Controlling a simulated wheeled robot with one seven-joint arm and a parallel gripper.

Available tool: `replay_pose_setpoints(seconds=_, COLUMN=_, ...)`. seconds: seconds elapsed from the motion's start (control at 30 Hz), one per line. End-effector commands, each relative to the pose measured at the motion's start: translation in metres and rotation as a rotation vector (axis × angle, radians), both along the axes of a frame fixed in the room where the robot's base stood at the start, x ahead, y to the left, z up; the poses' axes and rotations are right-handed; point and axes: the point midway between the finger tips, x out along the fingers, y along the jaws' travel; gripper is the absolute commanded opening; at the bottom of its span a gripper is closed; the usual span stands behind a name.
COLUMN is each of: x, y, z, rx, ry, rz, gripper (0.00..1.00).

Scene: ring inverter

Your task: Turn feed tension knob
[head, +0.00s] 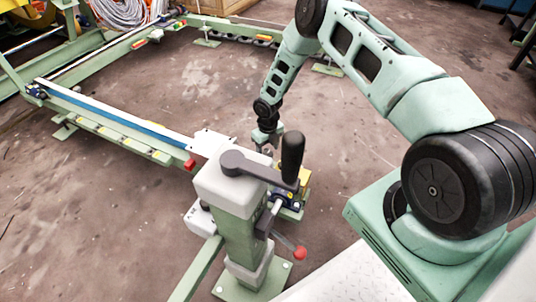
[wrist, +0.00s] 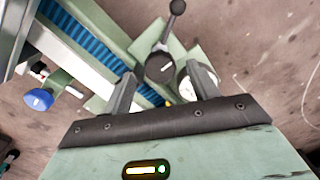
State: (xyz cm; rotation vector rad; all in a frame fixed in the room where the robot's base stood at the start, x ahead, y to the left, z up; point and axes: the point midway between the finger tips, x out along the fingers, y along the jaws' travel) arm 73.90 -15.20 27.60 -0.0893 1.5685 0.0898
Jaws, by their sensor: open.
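My gripper (head: 266,142) is open and points down behind the pale post with the crank. In the wrist view its two dark fingers (wrist: 160,82) are apart, with nothing held between them. A dark round hub with a ball-ended lever (wrist: 160,67) shows beyond and between the fingertips; I see no contact. A blue round knob (wrist: 38,99) shows at the left of the wrist view, outside the fingers. No label is readable, so I cannot tell which part is the feed tension knob. In the head view the crank and post partly hide the area below my gripper.
The crank's upright black grip (head: 291,157) stands close to my gripper in the head view. A red ball lever (head: 299,252) sticks out low on the post. A long green rail with a blue strip (head: 120,117) runs left. The concrete floor around is mostly clear.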

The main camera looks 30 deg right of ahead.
Motion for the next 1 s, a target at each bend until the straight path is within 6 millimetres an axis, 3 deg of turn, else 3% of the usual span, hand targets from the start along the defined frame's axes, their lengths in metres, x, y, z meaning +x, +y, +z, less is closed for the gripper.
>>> replay_pose_setpoints(seconds=0.13, x=-0.0004, y=-0.0003, z=-0.0136, rx=0.0, ry=0.0, rz=0.0, gripper=0.59)
replay_pose_setpoints(seconds=0.47, x=-0.0001, y=-0.0003, z=-0.0156, rx=-0.001, ry=0.0, rz=0.0, gripper=0.59)
replay_pose_setpoints(seconds=0.63, x=-0.0002, y=-0.0003, z=-0.0156, rx=0.0, ry=0.0, rz=0.0, gripper=0.18)
replay_pose_setpoints(seconds=0.67, x=-0.0003, y=-0.0003, z=-0.0156, rx=0.0, ry=0.0, rz=0.0, gripper=0.15)
replay_pose_setpoints(seconds=1.0, x=-0.0003, y=-0.0003, z=-0.0151, rx=-0.001, ry=0.001, rz=-0.035, gripper=0.15)
